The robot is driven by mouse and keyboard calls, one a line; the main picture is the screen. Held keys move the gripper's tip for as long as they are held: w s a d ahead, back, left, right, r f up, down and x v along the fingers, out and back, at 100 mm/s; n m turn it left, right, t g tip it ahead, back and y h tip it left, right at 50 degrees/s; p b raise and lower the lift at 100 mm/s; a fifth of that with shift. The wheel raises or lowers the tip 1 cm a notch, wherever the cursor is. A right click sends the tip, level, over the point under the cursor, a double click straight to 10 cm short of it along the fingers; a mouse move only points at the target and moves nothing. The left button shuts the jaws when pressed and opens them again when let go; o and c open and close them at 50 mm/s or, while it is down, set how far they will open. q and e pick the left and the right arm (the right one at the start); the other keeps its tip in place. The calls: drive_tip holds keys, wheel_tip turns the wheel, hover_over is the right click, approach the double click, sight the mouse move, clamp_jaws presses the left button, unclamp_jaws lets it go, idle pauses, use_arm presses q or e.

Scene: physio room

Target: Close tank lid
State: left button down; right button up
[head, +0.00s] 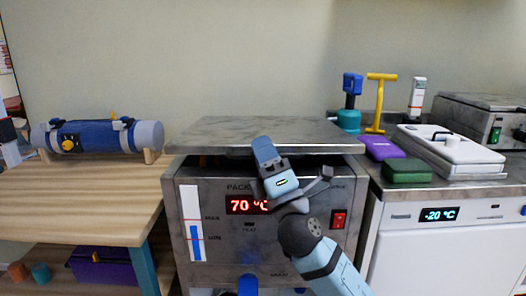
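The tank (265,240) is a grey metal box in the middle of the head view, with a red 70 °C display, a red switch and a blue level gauge. Its flat grey lid (220,130) lies nearly level over the top. A dark gap shows between the lid's front edge and the tank body. My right gripper (265,152) is in front of the tank, its blue tip overlapping the lid's front edge. I cannot tell whether it touches the lid, or whether its fingers are open. It hides part of the front panel.
A wooden table (80,205) at left holds a blue cylinder (95,137) on a stand. The counter (455,188) at right carries a purple box (383,148), a green box (407,171), a white case (450,150) and a yellow T-shaped tool (379,100).

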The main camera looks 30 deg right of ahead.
drive_tip(key=shift+o, duration=0.6)
drive_tip(key=shift+r, duration=0.15)
